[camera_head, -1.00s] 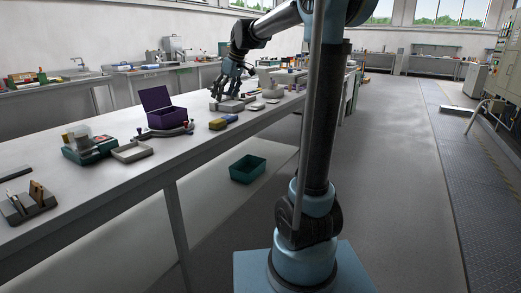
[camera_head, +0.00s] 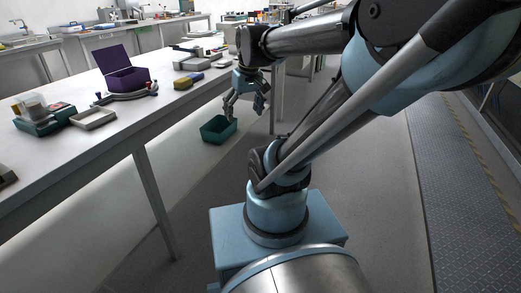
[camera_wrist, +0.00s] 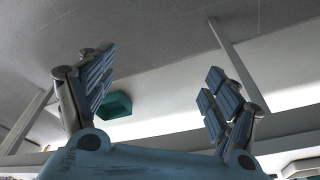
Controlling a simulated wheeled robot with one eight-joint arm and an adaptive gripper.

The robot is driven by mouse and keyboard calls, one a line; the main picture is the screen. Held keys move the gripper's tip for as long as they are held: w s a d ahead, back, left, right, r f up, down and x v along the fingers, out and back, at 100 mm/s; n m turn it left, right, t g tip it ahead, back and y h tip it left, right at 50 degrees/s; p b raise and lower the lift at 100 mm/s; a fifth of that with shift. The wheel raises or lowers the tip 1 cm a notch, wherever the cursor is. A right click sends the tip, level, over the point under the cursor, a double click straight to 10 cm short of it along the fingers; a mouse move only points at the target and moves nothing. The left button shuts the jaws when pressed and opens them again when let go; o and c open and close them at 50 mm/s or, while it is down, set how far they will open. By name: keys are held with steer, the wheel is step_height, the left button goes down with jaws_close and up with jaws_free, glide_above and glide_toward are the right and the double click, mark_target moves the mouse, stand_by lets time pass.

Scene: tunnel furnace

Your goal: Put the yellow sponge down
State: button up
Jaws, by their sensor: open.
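My gripper (camera_head: 244,108) is open and hangs beside the front edge of the long table, just above and to the right of the green bin on the floor. In the wrist view its two fingers (camera_wrist: 160,78) stand wide apart with nothing between them. A small yellow block with a blue part (camera_head: 188,80) lies on the table near its front edge, left of my gripper. It may be the yellow sponge, but it is too small to tell. No sponge shows in the wrist view.
The green bin (camera_head: 218,129) stands on the floor by the table (camera_head: 120,135); it also shows in the wrist view (camera_wrist: 114,105). An open purple box (camera_head: 126,77), a shallow grey tray (camera_head: 93,119) and a green case (camera_head: 44,121) are on the table. The floor aisle is clear.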

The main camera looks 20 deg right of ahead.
steer(key=s+d+f+m+h, duration=0.1)
steer(key=s+d+f+m, duration=0.2)
steer(key=s+f, duration=0.6)
steer(key=shift+s+d+f, duration=0.3)
steer(key=shift+d+f, duration=0.05)
steer(key=shift+f, duration=0.3)
steer(key=shift+w+f, duration=0.2)
steer(key=shift+w, duration=0.3)
steer(key=shift+o, duration=0.5)
